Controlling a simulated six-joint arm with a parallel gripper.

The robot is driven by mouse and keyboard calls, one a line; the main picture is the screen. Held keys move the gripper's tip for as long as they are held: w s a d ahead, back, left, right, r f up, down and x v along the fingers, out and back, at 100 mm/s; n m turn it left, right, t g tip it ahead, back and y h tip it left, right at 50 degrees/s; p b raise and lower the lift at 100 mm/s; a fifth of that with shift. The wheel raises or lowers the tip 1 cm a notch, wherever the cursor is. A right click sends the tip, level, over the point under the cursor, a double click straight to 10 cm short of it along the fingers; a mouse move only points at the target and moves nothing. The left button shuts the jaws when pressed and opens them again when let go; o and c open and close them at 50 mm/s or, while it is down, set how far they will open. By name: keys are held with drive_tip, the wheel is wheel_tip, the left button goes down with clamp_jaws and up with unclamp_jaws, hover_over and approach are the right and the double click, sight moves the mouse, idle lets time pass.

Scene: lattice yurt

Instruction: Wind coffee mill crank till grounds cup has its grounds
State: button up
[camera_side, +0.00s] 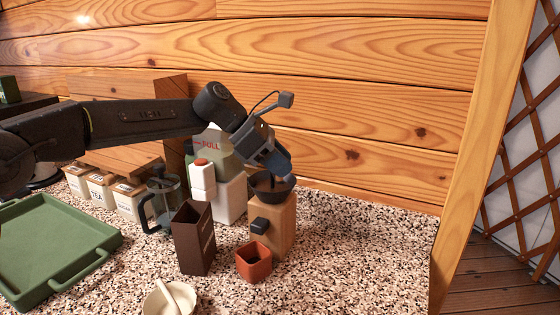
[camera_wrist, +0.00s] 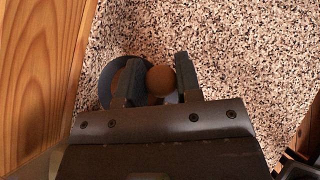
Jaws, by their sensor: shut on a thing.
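The coffee mill (camera_side: 284,226) is a light wooden block with a dark round bowl (camera_side: 270,194) on top and a black spout on its left face. My gripper (camera_side: 283,176) reaches down over the bowl from the upper left. In the wrist view its fingers (camera_wrist: 158,82) are shut on the round brown crank knob (camera_wrist: 161,80), with part of the dark bowl (camera_wrist: 117,70) behind. The crank arm is mostly hidden. The orange-red grounds cup (camera_side: 255,264) stands on the counter below the spout; its inside looks dark, and I cannot tell what it holds.
A dark brown box (camera_side: 193,240) stands left of the mill, with a glass press (camera_side: 164,200) and a white-and-green machine (camera_side: 228,190) behind. A cream bowl (camera_side: 158,302) with a utensil is in front. A green tray (camera_side: 50,250) lies at far left. The speckled counter right of the mill is clear.

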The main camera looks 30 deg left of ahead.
clamp_jaws()
drive_tip(key=shift+s+a, duration=0.1)
drive_tip(key=shift+s+a+m+g+h, duration=0.2)
drive_tip(key=shift+a+m+g, duration=0.4)
drive_tip(key=shift+m+g, duration=0.5)
drive_tip(key=shift+s+a+m+g+h, duration=0.1)
drive_tip(key=shift+s+a+m+g, duration=0.15)
drive_tip(key=shift+a+m+g, duration=0.85)
drive_tip(key=shift+s+a+m+g+h, duration=0.1)
drive_tip(key=shift+s+m+g, duration=0.15)
drive_tip(key=shift+m+g, duration=0.9)
drive_tip(key=shift+m+t, duration=0.25)
drive_tip(key=shift+m, duration=0.4)
drive_tip(key=o, duration=0.7)
unclamp_jaws()
drive_tip(key=shift+a, duration=0.1)
drive_tip(key=shift+o, duration=0.2)
